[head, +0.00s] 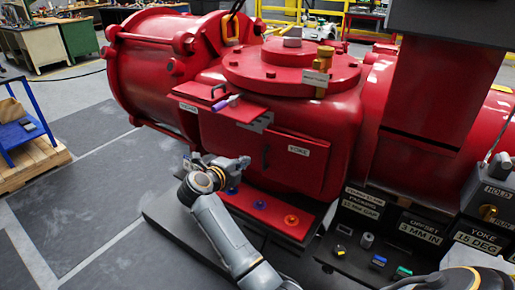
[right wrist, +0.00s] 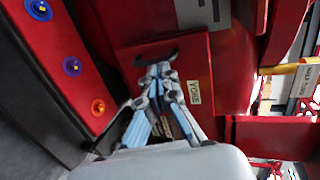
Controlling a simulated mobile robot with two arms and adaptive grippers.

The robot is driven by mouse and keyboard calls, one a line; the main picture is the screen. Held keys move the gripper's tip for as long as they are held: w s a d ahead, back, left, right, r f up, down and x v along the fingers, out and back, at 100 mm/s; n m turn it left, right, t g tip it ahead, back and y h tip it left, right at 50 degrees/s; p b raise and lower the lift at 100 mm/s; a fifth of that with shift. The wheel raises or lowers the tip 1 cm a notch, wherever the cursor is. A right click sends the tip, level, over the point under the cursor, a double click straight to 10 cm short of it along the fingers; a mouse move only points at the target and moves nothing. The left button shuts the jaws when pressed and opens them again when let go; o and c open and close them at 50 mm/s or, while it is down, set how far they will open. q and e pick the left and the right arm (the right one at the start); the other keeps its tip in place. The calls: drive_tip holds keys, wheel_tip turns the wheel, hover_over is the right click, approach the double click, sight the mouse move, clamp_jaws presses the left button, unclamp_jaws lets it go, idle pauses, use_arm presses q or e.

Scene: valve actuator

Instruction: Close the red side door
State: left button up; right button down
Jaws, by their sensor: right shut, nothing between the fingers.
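The red side door (head: 285,163), labelled YOKE, is on the front of the red valve housing (head: 300,110). It has a dark handle near its left edge. It looks flush or nearly so; I cannot tell whether a small gap remains. In the right wrist view the door (right wrist: 200,68) is turned sideways, with its handle (right wrist: 157,56) just beyond my fingertips. My right gripper (head: 246,161) is shut and empty, just left of the handle; its fingertips (right wrist: 160,70) overlap the door in that view. Contact cannot be told. My left gripper is not in view.
A red flap (head: 218,102) with a handle juts out above the door, a purple-handled item (head: 228,102) on it. A red ledge (head: 250,198) with blue and orange knobs lies below. Labelled black blocks (head: 415,232) stand right.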

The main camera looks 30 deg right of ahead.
sight(263, 148)
drive_tip(key=x, duration=0.6)
drive_tip(key=r+p+x, duration=0.1)
drive_tip(key=x, duration=0.2)
drive_tip(key=shift+w+d, duration=0.3)
drive_tip(key=shift+d, duration=0.15)
drive_tip(key=shift+w+d+r+b, duration=0.1)
drive_tip(key=shift+w+d+b, duration=0.1)
drive_tip(key=shift+w+d, duration=0.25)
drive_tip(key=shift+w+d+b, duration=0.2)
drive_tip(key=shift+w+d, duration=0.1)
drive_tip(key=shift+d, duration=0.35)
